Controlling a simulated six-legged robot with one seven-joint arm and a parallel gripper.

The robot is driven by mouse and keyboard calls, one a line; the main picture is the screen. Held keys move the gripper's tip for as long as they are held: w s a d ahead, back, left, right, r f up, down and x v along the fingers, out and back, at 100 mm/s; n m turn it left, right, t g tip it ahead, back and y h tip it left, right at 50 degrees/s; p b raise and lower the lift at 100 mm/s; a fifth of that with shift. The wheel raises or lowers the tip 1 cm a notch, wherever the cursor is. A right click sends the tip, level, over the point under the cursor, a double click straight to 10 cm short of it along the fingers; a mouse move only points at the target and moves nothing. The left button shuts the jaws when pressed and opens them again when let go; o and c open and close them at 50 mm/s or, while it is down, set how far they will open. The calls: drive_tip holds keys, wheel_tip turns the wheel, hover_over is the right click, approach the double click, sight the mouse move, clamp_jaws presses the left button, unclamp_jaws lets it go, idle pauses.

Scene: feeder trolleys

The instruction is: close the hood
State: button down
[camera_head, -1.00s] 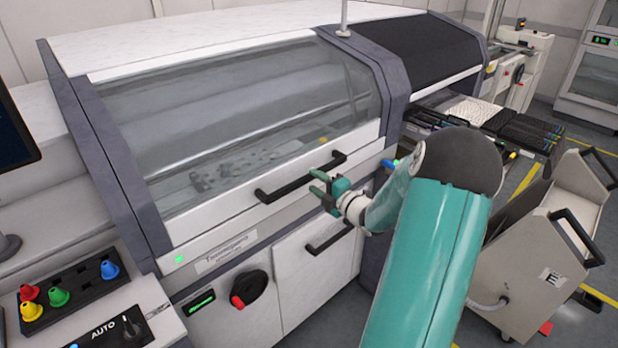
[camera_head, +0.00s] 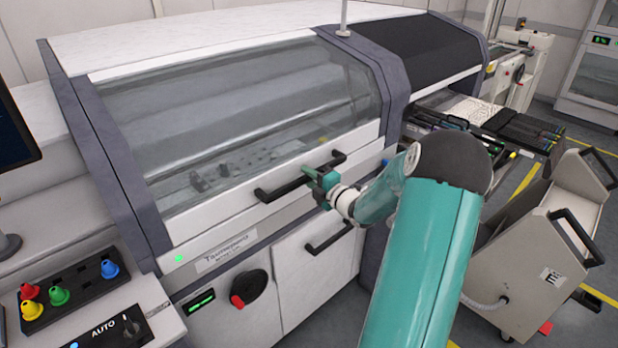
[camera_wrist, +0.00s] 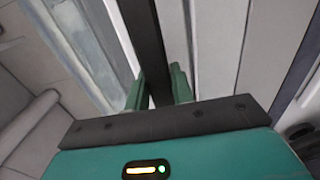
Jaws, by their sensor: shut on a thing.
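The hood (camera_head: 235,115) is a glazed cover with a white lower frame on the front of the long machine. It looks lowered, with its lower edge along the white front panel. Its black bar handle (camera_head: 285,187) runs along the lower frame. My gripper (camera_head: 309,173) is at the right part of this handle. In the wrist view the dark handle bar (camera_wrist: 146,45) passes between the two green fingers of my gripper (camera_wrist: 158,88), which are shut on it. The fingers hide a short part of the handle.
A second black handle (camera_head: 330,238) is on the door below. A red rotary switch (camera_head: 240,298) and a button box (camera_head: 70,290) are at lower left. A feeder trolley (camera_head: 540,255) stands at right, with floor around it.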

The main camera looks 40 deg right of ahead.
drive_tip(key=s+r, duration=0.4)
drive_tip(key=r, duration=0.3)
drive_tip(key=shift+r+g, duration=0.35)
drive_tip(key=shift+g, duration=0.05)
drive_tip(key=shift+d, duration=0.1)
drive_tip(key=c, duration=1.2)
unclamp_jaws()
drive_tip(key=shift+w, duration=0.1)
drive_tip(key=shift+f, duration=0.1)
drive_tip(key=s+r, duration=0.1)
drive_tip(key=s, duration=1.3)
drive_tip(key=shift+d, duration=0.15)
